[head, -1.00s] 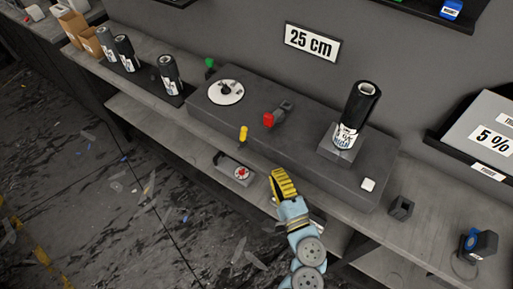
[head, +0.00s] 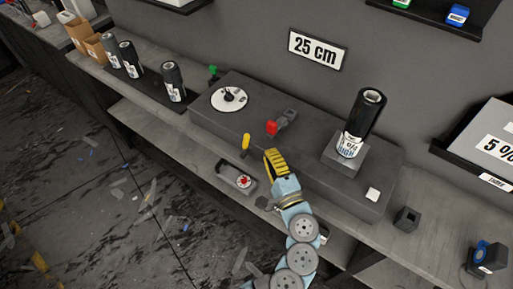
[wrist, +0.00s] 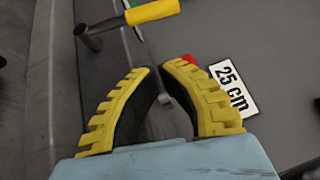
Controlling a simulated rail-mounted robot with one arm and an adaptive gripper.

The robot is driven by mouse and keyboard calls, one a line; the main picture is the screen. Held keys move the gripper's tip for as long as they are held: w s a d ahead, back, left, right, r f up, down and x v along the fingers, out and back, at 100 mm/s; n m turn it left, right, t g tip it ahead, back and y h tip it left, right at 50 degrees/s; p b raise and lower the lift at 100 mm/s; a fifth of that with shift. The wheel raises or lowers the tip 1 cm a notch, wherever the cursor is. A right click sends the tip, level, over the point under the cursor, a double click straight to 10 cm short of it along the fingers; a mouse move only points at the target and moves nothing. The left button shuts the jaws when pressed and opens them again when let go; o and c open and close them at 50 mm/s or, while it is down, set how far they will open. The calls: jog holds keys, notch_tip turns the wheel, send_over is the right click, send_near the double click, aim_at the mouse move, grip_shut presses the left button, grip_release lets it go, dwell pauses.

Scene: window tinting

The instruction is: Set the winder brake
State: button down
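The winder is a long dark grey bench unit (head: 310,160). It carries a white dial with a black knob (head: 229,99), a red-tipped lever (head: 272,128) on a grey block, and a yellow-handled lever (head: 245,143) at its front edge. No lever is labelled as the brake. A dark film roll (head: 362,125) stands tilted in its right-hand holder. My gripper (head: 269,154) is just in front of the unit, below the red lever and right of the yellow handle. In the wrist view, my fingertips (wrist: 156,66) are a narrow gap apart; the yellow handle (wrist: 152,12) and red tip (wrist: 189,60) lie beyond them.
Several film rolls (head: 172,82) stand on a tray at the left. A small grey device with a red-marked dial (head: 243,181) sits on the lower shelf. A "25 cm" sign (head: 317,48) hangs on the wall. A white button (head: 373,194) is at the unit's right end.

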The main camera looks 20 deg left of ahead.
aim_at(245, 145)
jog(key=shift+w+a+r, duration=0.1)
jog(key=shift+a+r, duration=0.1)
jog(key=shift+a, duration=0.9)
jog(key=shift+w+a+r, duration=0.1)
jog(key=shift+a+r, duration=0.05)
jog(key=shift+a, duration=0.95)
